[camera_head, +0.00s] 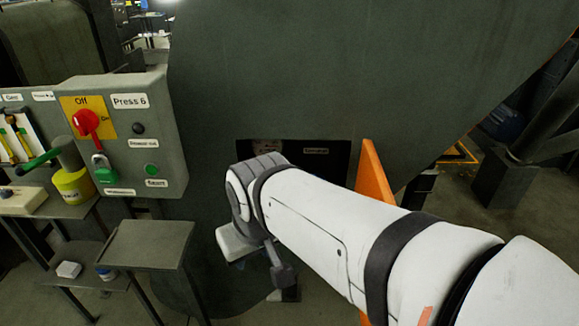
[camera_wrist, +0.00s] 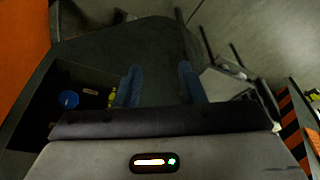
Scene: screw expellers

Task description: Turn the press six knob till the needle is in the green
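The Press 6 control box (camera_head: 170,140) stands at the left in the head view, with a red rotary switch (camera_head: 86,122) on a yellow plate. A dark recess (camera_head: 300,172) opens in the grey press body, partly hidden behind my arm. A pale shape and a small label show inside it. In the wrist view a recess (camera_wrist: 48,125) lies at the left, holding a round blue knob-like part (camera_wrist: 70,100), a label and a yellow-green part. My gripper (camera_wrist: 160,80) is open and empty, its blue fingers to the right of these parts. I cannot make out a needle or green zone.
An orange panel (camera_head: 375,185) stands just right of the recess, close to my arm. A small grey stand (camera_head: 150,245) and a bench with a yellow container (camera_head: 75,185) are at the left. Floor shows at the right.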

